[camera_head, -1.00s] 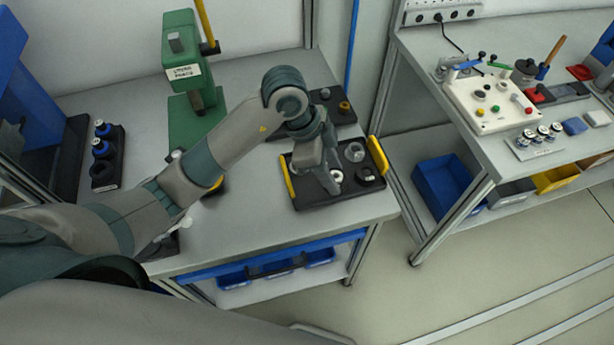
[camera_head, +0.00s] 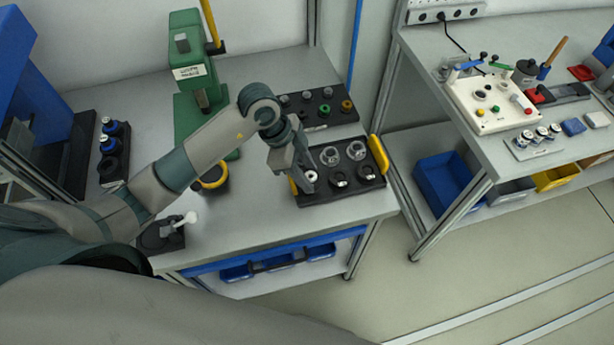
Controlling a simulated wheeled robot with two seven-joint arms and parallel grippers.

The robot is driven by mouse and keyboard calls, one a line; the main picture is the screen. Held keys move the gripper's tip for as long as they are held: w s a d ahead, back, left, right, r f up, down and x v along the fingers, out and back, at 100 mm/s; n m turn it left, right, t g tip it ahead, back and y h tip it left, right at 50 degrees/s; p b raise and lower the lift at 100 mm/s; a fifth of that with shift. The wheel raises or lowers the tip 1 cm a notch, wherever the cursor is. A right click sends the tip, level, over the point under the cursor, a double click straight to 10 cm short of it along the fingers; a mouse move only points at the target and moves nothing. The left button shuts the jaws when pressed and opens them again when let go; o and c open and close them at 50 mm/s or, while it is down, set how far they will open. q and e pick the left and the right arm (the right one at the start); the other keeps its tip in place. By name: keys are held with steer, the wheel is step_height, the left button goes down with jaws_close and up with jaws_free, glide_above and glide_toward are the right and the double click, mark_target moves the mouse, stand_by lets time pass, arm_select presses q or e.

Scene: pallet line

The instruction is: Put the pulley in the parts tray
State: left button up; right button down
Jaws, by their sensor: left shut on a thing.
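The parts tray (camera_head: 350,192) is black with yellow end handles and stands near the front right of the left bench. Several round metal parts sit in it. My left gripper (camera_head: 308,183) is over the tray's left end, pointing down. It is shut on a small pale ring with a dark centre, which I take to be the pulley (camera_head: 311,175). The fingers partly hide it, and I cannot tell whether it touches the tray. My right gripper is out of view.
Behind the tray is a black rack (camera_head: 322,108) with small coloured parts. A green press (camera_head: 190,75) stands at the back. A black block with a white-knobbed lever (camera_head: 165,235) is at the front left.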

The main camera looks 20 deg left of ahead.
arm_select(q)
step_height(320, 180, down, 2)
steer(key=shift+p, duration=0.35)
steer(key=shift+f, duration=0.25)
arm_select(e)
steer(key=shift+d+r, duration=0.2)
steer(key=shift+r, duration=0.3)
arm_select(q)
steer(key=shift+f, duration=0.15)
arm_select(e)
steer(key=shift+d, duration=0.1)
arm_select(q)
steer(key=o, duration=0.8)
steer(key=shift+o, duration=0.2)
steer(key=shift+r, duration=0.2)
